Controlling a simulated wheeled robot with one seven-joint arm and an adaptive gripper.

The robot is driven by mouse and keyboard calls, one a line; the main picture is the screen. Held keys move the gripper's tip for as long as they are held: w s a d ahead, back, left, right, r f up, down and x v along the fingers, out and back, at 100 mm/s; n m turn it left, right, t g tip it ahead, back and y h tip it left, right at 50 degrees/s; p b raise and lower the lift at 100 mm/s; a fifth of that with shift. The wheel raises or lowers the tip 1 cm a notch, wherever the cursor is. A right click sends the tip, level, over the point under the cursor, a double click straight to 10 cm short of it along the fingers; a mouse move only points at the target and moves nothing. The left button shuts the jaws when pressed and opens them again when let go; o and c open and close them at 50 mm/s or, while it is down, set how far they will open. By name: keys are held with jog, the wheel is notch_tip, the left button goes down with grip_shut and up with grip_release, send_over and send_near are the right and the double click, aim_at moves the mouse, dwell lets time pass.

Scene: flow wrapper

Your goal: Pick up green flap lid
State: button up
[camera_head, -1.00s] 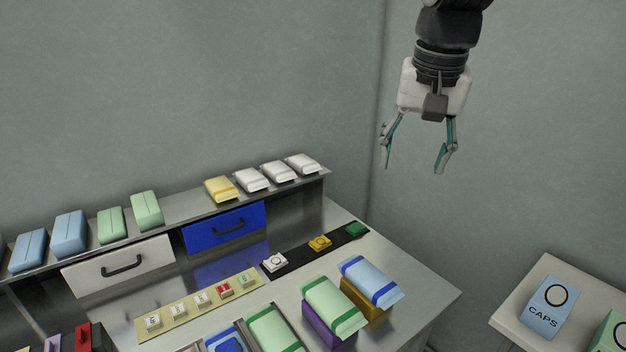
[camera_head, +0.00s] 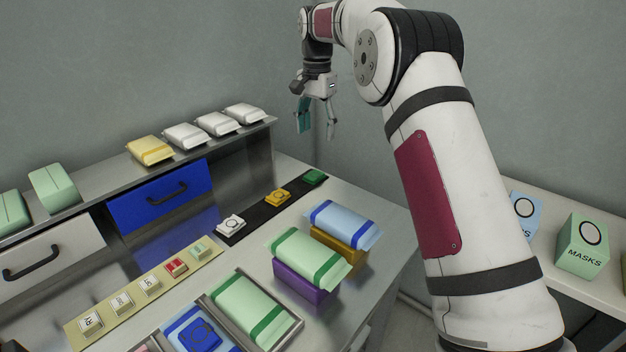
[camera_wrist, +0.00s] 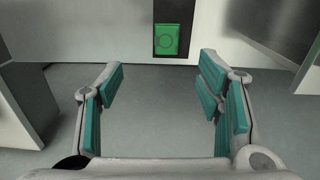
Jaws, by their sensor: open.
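The green flap lid (camera_head: 314,177) is a small green block at the far end of the black strip on the table, beyond a yellow lid and a white lid. My gripper (camera_head: 317,118) is open and empty, in the air above and beyond the table's far corner. In the wrist view its teal-padded fingers (camera_wrist: 165,95) stand wide apart, with floor between them. Nothing touches the lid.
The yellow lid (camera_head: 277,197) and white lid (camera_head: 231,224) share the black strip (camera_head: 254,213). A shelf (camera_head: 220,139) with white and yellow packs rises to the left. Green and blue packs (camera_head: 309,253) sit on boxes nearer. My arm covers part of the right-hand table.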

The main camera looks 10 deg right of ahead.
send_over(313, 175)
jog(key=f, duration=0.8)
jog(key=shift+s+d+f+b, duration=0.2)
jog(key=shift+s+d+b, duration=0.05)
jog(key=shift+b, duration=0.15)
jog(key=shift+w+a+f+b, duration=0.1)
jog(key=shift+a+f+b, duration=0.05)
jog(key=shift+f, duration=1.2)
jog(key=shift+w+a+f+b, duration=0.1)
jog(key=shift+f+b, duration=0.05)
jog(key=shift+f, duration=1.15)
jog(key=c, duration=0.8)
